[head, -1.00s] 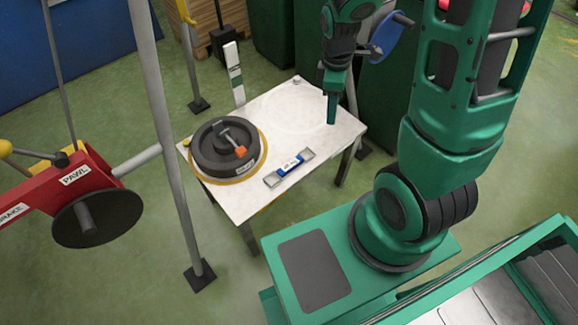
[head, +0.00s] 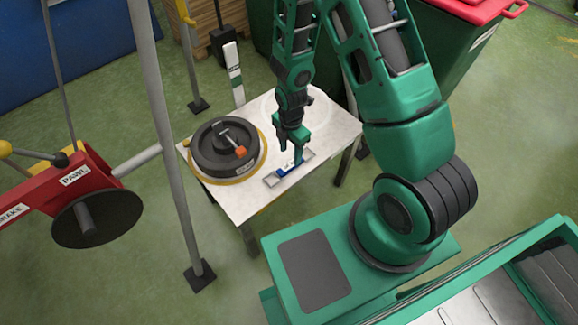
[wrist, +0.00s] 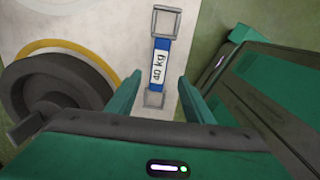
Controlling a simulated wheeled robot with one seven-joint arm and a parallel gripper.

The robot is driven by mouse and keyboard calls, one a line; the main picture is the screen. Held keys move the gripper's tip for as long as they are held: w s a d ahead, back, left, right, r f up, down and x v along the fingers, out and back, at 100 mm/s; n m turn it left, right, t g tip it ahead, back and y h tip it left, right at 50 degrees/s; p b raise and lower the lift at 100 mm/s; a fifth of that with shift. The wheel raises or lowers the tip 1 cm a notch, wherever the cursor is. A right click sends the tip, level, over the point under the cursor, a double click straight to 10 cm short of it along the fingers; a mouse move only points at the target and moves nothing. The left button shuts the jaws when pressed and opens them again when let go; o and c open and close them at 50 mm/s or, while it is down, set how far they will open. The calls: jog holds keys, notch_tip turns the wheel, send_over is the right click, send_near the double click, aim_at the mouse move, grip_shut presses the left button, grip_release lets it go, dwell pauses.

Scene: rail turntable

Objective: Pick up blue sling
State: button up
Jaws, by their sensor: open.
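The blue sling (head: 284,170) lies flat on the white table, right of a dark round wheel. It is a short blue band with a grey metal loop at each end. In the wrist view the blue sling (wrist: 159,62) carries a white label reading "40 kg". My gripper (head: 291,163) points down just over the sling and hides part of its far end. In the wrist view my gripper (wrist: 160,92) has its fingers apart, with the sling's near part between them in the picture. I cannot tell whether they touch it.
The dark wheel (head: 212,153) with an orange-tipped tool on it sits on a yellow ring on the white table (head: 243,205). A grey pole (head: 168,140) and a red lever unit (head: 80,170) stand to the left. The table's front right part is clear.

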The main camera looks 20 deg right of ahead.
aim_at(290, 164)
jog(key=shift+w+d+f, duration=0.1)
jog(key=shift+f, duration=1.7)
jog(key=shift+w+f, duration=0.1)
jog(key=shift+f, duration=1.7)
grip_shut()
jog(key=shift+r, duration=0.15)
jog(key=shift+r, duration=0.55)
jog(key=r, duration=0.2)
jog(key=a+r, duration=0.1)
jog(key=shift+s+r, duration=0.25)
jog(key=s+a+r, duration=0.6)
jog(key=a, duration=0.2)
jog(key=shift+s+a, duration=0.15)
jog(key=shift+a, duration=0.1)
